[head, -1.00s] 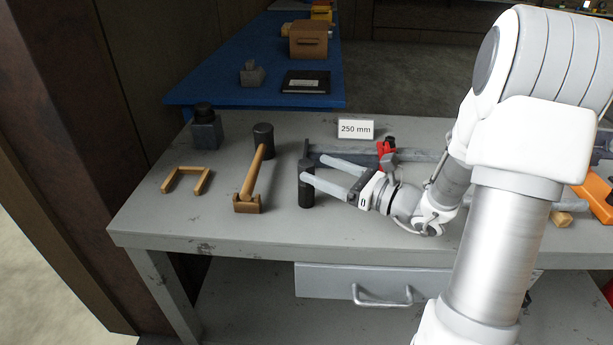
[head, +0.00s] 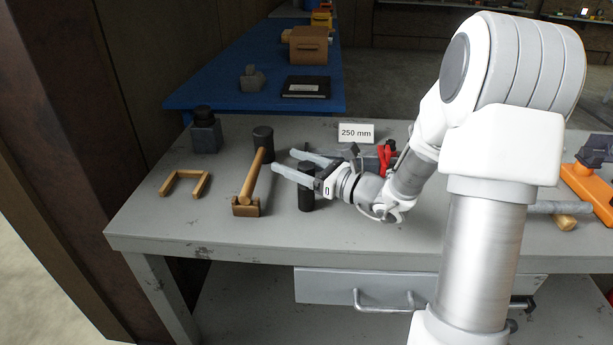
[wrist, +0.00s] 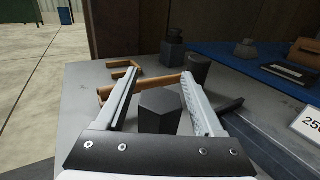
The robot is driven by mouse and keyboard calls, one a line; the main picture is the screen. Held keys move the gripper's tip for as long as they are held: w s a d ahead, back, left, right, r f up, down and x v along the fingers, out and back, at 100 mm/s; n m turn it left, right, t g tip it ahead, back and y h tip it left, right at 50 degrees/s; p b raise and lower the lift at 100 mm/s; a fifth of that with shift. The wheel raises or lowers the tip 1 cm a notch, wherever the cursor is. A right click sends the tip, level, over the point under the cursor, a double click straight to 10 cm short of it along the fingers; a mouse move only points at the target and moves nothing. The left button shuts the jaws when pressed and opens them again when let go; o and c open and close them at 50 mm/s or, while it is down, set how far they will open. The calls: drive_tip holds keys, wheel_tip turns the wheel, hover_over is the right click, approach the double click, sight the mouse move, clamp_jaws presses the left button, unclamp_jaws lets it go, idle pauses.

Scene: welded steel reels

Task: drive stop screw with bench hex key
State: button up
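A dark upright post (head: 306,190) stands on the grey bench, left of the bar with the red clamp. In the wrist view it shows a six-sided top (wrist: 162,108), so it may be the hex key, but I cannot tell. My gripper (head: 284,161) is open, with its two long pale fingers reaching left past the post. In the wrist view the open fingers (wrist: 158,74) lie either side of the post with gaps, and nothing is clamped. I cannot make out the stop screw.
A wooden U-shaped piece (head: 187,181) and a dark block-shaped pot (head: 206,134) stand further left. A "250 mm" sign (head: 356,133) is behind. An orange tool (head: 590,190) lies at the right.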

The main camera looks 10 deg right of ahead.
clamp_jaws()
wheel_tip(320, 180, up, 10)
drive_tip(key=p, duration=0.3)
idle(0.3)
idle(1.0)
